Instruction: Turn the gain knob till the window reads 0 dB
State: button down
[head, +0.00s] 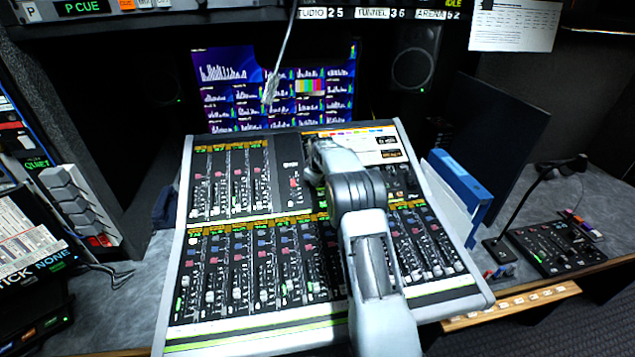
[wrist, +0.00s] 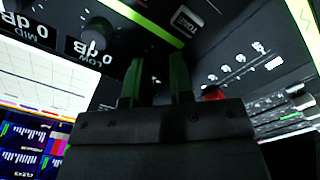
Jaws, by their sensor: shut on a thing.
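My gripper (wrist: 156,78) reaches down onto the mixing console (head: 180,270), with its two dark, green-lit fingers close together in the wrist view. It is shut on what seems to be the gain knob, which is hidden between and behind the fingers. In the wrist view a LOW window (wrist: 90,50) and a MID window (wrist: 25,28) both read 0 dB, upside down. The gain window cannot be made out; the fingers seem to cover that area. In the head view my arm hides the gripper and the knob.
Another dark knob (wrist: 98,28) stands by the LOW window. A red control (wrist: 213,93) and pale knobs lie right of the fingers. A monitor (head: 225,90) stands behind the console. Blue binders (head: 458,185) and a gooseneck microphone (head: 520,205) stand to the right.

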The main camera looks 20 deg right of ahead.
jog(key=shift+n, duration=1.3)
jog(key=shift+n, duration=0.3)
jog(key=c, duration=1)
grip_release()
jog(key=b+v, duration=0.1)
jog(key=v, duration=1.3)
jog(key=shift+b, duration=0.4)
jog(key=shift+f, duration=0.1)
